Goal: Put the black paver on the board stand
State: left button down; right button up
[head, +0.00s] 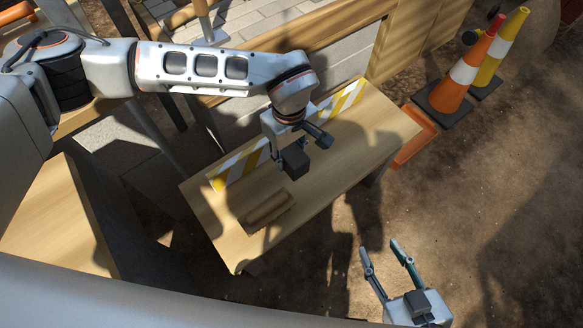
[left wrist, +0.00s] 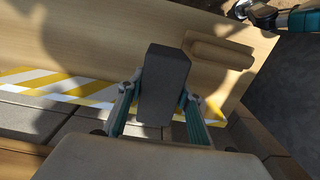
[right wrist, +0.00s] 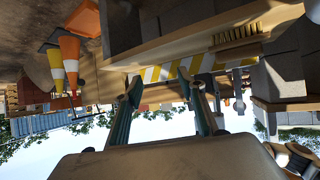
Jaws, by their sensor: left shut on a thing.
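The black paver (head: 294,161) is a dark block over the wooden table. My left gripper (head: 293,148) is shut on it, and it appears held above the tabletop. In the left wrist view the paver (left wrist: 164,85) sits between the two fingers. A wooden table (head: 375,125), which looks like the board stand, has a yellow and white striped strip (head: 240,166) along its back edge. My right gripper (head: 386,262) is open and empty, in front of the table at lower right. Its spread fingers also show in the right wrist view (right wrist: 164,88).
A wooden brush (head: 267,207) lies on the table's near left part; its bristles show in the right wrist view (right wrist: 237,34). Orange (head: 466,68) and yellow (head: 502,47) cones stand at the upper right. Another wooden surface (head: 40,220) is at lower left. The table's right part is clear.

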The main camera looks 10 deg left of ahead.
pick_arm(q)
jog(key=b, duration=0.1)
send_near(290, 180)
jog(key=shift+w+f, duration=0.1)
jog(key=shift+f, duration=0.05)
jog(key=f, duration=0.2)
jog(key=f+b, duration=0.1)
jog(key=shift+s+f, duration=0.2)
jog(key=shift+f, duration=0.15)
jog(key=shift+w+f+b, duration=0.2)
jog(key=shift+f+b, duration=0.3)
jog(key=shift+f, duration=0.45)
jog(key=shift+r, duration=0.15)
pick_arm(e)
jog(key=shift+m+t+y, duration=0.5)
jog(key=shift+t, duration=0.1)
jog(key=w+a+r, duration=0.2)
jog(key=r, duration=0.1)
jog(key=shift+w+a+r, duration=0.25)
jog(key=shift+a, duration=0.15)
jog(key=shift+s+f, duration=0.1)
pick_arm(q)
jog(key=c, duration=1.4)
grip_release()
jog(key=shift+f, duration=0.2)
pick_arm(e)
jog(key=shift+s+f, duration=0.15)
jog(key=shift+f, duration=0.05)
